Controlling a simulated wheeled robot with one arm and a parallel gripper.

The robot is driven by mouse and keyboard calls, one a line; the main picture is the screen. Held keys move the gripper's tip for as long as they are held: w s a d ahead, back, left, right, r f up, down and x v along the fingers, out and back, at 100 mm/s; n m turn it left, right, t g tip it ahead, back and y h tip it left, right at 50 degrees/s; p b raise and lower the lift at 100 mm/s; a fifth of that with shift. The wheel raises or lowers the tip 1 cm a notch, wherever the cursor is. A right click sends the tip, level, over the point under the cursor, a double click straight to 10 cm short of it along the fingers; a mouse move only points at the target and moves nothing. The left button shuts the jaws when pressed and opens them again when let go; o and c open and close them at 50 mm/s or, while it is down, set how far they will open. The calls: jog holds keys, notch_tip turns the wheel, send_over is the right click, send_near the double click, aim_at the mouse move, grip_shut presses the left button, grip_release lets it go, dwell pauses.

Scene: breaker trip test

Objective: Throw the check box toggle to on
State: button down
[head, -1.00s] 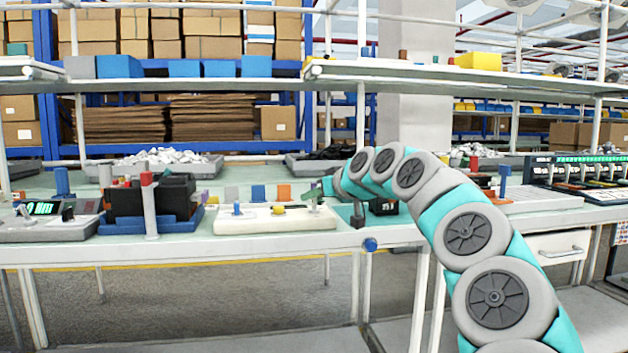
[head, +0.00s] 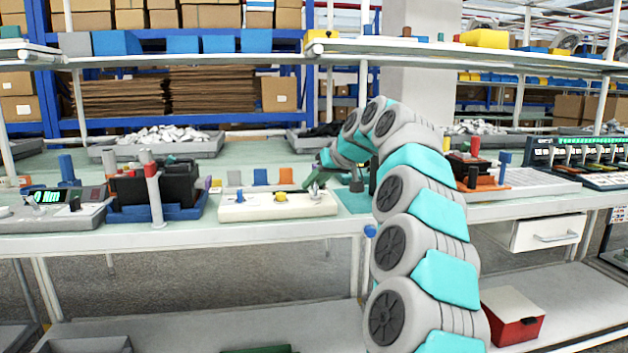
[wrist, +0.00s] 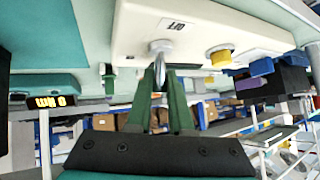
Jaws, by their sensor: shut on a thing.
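The check box (head: 255,211) is a low cream box on the bench in the head view, with a yellow button (head: 280,197) and a blue knob (head: 240,197) on top. Its metal toggle (wrist: 160,47) rises from a round collar near one end, beside a small printed label (wrist: 177,25) that I cannot read. My gripper (wrist: 160,70) has its two green fingers closed around the toggle's lever. Which way the lever is tilted is hard to tell.
A blue tray with black parts (head: 155,213) stands left of the box. Coloured blocks (head: 260,177) stand behind it. A teal mat (head: 354,201) lies to its right. An orange digital display (wrist: 50,101) shows in the wrist view. A shelf (head: 200,60) spans above the bench.

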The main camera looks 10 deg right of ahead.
jog(key=shift+w+d+g, duration=0.1)
jog(key=shift+w+g, duration=0.1)
jog(key=shift+g, duration=0.2)
jog(key=shift+f, duration=0.2)
dwell(0.7)
jog(key=c, duration=0.8)
grip_release()
jog(key=shift+c, duration=0.2)
jog(key=v, duration=0.6)
jog(key=shift+d+r, duration=0.15)
jog(key=shift+r, duration=0.3)
jog(key=shift+s+d+r, duration=0.15)
jog(key=shift+s+r, duration=0.2)
jog(key=shift+s, duration=0.05)
